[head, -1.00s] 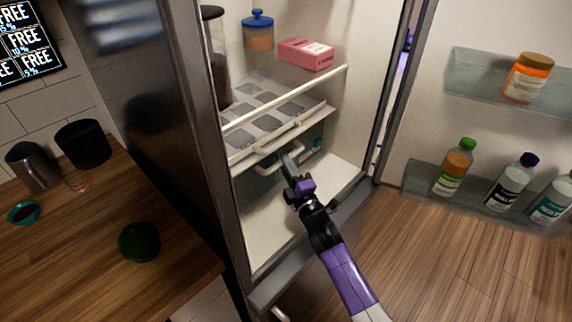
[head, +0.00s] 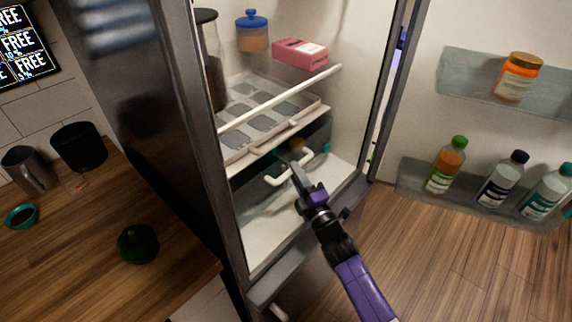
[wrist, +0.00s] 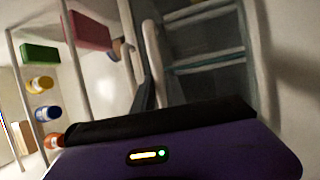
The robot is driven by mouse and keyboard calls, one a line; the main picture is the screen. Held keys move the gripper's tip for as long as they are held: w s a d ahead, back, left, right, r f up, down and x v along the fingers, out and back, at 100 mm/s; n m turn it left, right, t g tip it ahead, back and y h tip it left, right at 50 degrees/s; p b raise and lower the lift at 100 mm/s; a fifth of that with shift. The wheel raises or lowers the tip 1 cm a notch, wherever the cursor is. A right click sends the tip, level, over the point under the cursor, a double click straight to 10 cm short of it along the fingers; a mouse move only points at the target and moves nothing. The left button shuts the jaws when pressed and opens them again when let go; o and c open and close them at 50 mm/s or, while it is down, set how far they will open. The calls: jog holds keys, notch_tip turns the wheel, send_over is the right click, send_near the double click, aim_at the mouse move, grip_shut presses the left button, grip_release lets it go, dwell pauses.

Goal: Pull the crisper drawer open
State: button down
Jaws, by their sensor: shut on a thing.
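The crisper drawer (head: 262,202) sits under the lowest shelf of the open fridge. It has a see-through greenish front and a white bar handle (head: 274,181). It stands partly pulled out, and its dark inside shows behind the handle. My gripper (head: 297,172) is shut on the right part of the handle. In the wrist view the pale curved handle (wrist: 154,62) rises beside a dark finger of my gripper (wrist: 144,92). The exact contact is partly hidden by the fingers.
The fridge door (head: 420,120) is swung open at right, with bottles (head: 447,165) and an orange jar (head: 517,77) on its racks. A tray (head: 262,115) lies on the shelf above the drawer. A wooden counter (head: 70,260) stands at left.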

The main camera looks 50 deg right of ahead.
jog(key=s, duration=1.8)
jog(key=shift+s+d+p, duration=0.3)
jog(key=shift+s+p, duration=0.05)
jog(key=shift+p, duration=0.05)
jog(key=c, duration=1.4)
grip_release()
jog(key=shift+o, duration=0.2)
jog(key=b+v, duration=0.1)
jog(key=v, duration=0.6)
jog(key=shift+s+b, duration=0.35)
jog(key=shift+s, duration=0.05)
jog(key=shift+f, duration=0.15)
